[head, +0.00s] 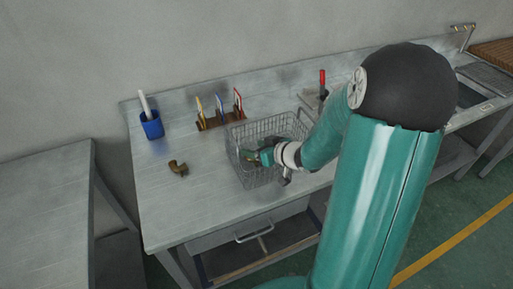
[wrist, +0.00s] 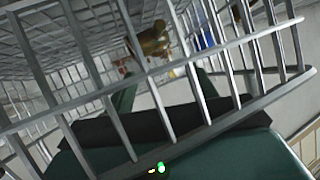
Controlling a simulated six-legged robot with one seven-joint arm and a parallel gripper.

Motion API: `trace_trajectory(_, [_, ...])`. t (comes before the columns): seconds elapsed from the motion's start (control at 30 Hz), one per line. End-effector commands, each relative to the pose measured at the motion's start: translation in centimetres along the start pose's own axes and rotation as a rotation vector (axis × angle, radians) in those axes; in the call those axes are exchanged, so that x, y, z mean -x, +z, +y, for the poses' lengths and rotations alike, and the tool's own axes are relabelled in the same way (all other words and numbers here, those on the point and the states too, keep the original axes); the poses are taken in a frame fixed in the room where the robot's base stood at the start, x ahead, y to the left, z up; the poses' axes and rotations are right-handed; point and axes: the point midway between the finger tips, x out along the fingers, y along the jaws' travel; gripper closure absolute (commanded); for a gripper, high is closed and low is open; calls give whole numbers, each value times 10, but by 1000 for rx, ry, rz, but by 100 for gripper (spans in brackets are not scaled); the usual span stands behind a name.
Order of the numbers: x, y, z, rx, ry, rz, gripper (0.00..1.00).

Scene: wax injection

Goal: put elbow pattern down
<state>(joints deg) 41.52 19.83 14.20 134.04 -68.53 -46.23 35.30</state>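The elbow pattern (head: 177,168), a small brown bent pipe piece, lies on the left part of the workbench, left of the wire basket (head: 238,172) and apart from it. In the wrist view the basket's wires (wrist: 150,85) cross in front of the camera. Past them, a brown elbow shape (wrist: 152,42) shows between my two teal fingers, which stand apart. The wires partly hide the fingertips, and I see nothing clearly gripped.
A blue cup (head: 152,128) with a white stick stands at the back left. A wooden rack (head: 211,124) with coloured tools is behind the basket. A red-handled tool (head: 322,83) stands at the back. The bench is clear around the elbow and in front.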

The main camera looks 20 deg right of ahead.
Motion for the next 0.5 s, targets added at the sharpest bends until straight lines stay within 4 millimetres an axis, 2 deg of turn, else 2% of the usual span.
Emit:
trace_trajectory(0.03, [0, 6, -2, -1, -1, -12, 37])
trace_trajectory(0.3, [0, 7, -2, -2, -2, -17, 37])
trace_trajectory(0.5, [9, -5, -4, 1, 0, -13, 37])
